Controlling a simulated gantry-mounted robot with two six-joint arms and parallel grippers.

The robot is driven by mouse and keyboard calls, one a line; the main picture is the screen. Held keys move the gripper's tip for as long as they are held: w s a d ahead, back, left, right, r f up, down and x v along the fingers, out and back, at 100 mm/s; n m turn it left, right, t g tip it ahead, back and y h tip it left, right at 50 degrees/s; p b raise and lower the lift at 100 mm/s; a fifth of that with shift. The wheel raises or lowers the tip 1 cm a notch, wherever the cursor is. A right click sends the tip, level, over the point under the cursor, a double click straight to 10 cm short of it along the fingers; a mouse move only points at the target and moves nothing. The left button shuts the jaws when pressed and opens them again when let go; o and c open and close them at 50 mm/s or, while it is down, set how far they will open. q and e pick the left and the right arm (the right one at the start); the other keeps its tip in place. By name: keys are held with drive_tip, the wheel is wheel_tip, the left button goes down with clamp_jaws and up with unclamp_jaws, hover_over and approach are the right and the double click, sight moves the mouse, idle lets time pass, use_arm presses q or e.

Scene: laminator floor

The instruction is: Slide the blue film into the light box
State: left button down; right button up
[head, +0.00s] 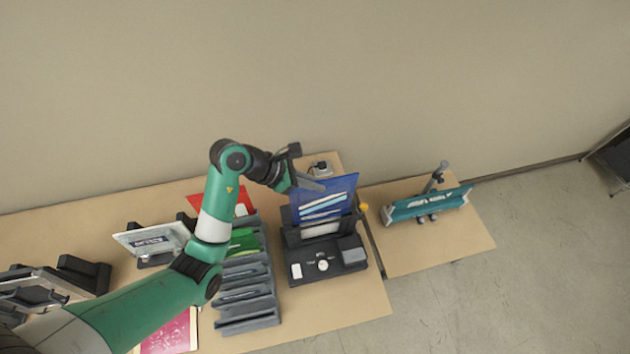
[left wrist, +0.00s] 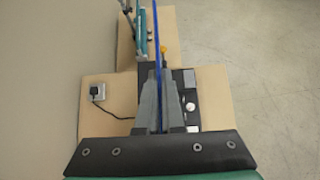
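The blue film (head: 327,200) is a thin, upright blue sheet with pale streaks. It stands at the back of a black device (head: 352,256) with a knob and a white button. I cannot tell whether its lower edge is in the slot or just above it. My left gripper (head: 312,184) is at the film's upper left edge. In the left wrist view, the fingers (left wrist: 160,95) close on both sides of the film (left wrist: 157,35), seen edge-on. No label marks the light box; the black device may be it. My right gripper is not in view.
A grey rack (head: 247,300) with several slots and a green sheet stands left of the device. White-panelled stands are further left. A teal-framed stand (head: 427,204) is on the right table. A socket with a cable (left wrist: 98,92) lies behind. Bare tabletop lies in front of the device.

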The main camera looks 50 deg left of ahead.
sight(315, 213)
use_arm(q)
drive_tip(key=shift+f, duration=0.75)
drive_tip(key=shift+f+b, duration=0.1)
drive_tip(key=shift+b, duration=0.2)
drive_tip(key=shift+f+b, duration=4.6)
drive_tip(key=shift+f, duration=3.15)
drive_tip(key=c, duration=1)
unclamp_jaws()
